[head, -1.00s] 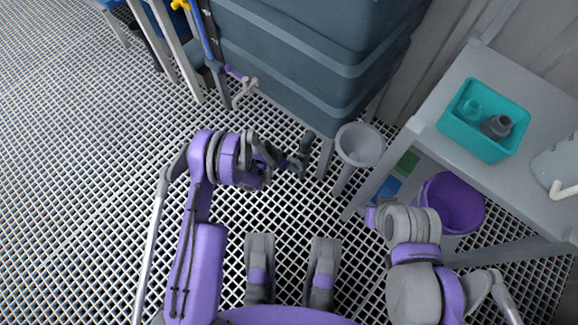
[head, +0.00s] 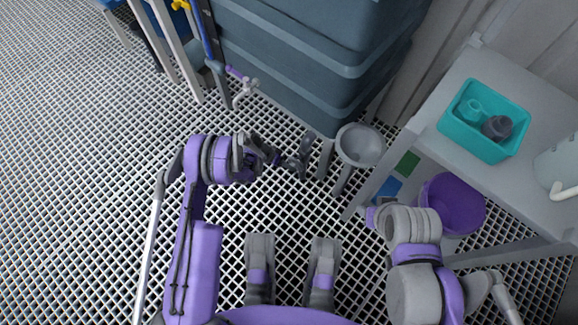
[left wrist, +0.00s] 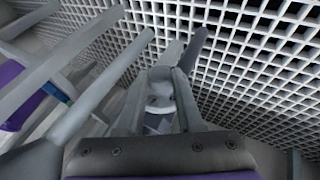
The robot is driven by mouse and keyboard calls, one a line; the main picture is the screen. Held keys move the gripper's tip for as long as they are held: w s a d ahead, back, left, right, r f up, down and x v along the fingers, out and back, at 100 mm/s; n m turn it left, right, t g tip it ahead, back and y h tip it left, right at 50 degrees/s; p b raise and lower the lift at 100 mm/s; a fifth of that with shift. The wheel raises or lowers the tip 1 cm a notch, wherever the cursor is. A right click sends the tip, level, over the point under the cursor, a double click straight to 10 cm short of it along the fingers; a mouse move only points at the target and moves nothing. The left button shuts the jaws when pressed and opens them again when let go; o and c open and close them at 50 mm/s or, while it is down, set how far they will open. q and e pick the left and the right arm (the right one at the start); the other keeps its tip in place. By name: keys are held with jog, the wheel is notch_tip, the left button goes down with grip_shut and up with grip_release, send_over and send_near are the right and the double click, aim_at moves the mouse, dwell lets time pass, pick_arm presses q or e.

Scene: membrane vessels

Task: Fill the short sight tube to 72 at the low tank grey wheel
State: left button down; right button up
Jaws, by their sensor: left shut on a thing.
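The low tank (head: 310,65) is a large dark blue-grey box at the top centre of the head view. A blue upright tube with a yellow fitting (head: 181,5) stands left of it beside a dark strip (head: 205,30); I cannot read a level or scale. A pale tap-like fitting (head: 244,92) sits below, by a short purple piece. My left gripper (head: 297,160) is below the tank's near corner. In the left wrist view its jaws (left wrist: 165,95) are shut on a small grey part, mostly hidden; I cannot tell if it is the grey wheel.
A grey funnel (head: 361,143) stands just right of my left gripper. A grey bench (head: 545,110) at right carries a teal bin (head: 478,150) and a pale jug (head: 560,165). A purple bucket (head: 452,203) stands under it. Open grating floor lies left.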

pick_arm(q)
jog(key=shift+w+a+f+n+g+h, duration=0.15)
jog(key=shift+g+h, duration=0.15)
jog(key=shift+h, duration=0.25)
jog(key=shift+n+g+h, duration=0.1)
jog(key=shift+g+h, duration=0.2)
jog(key=shift+h, duration=0.3)
jog(key=shift+w+a+f+n+g+h, duration=0.15)
jog(key=shift+g+h, duration=0.15)
jog(key=shift+h, duration=0.25)
jog(key=shift+s, duration=0.1)
jog(key=c, duration=0.5)
grip_release()
jog(key=shift+d, duration=0.1)
jog(key=shift+c, duration=0.2)
jog(key=p+v, duration=0.2)
jog(key=v, duration=0.9)
jog(key=shift+f, duration=0.1)
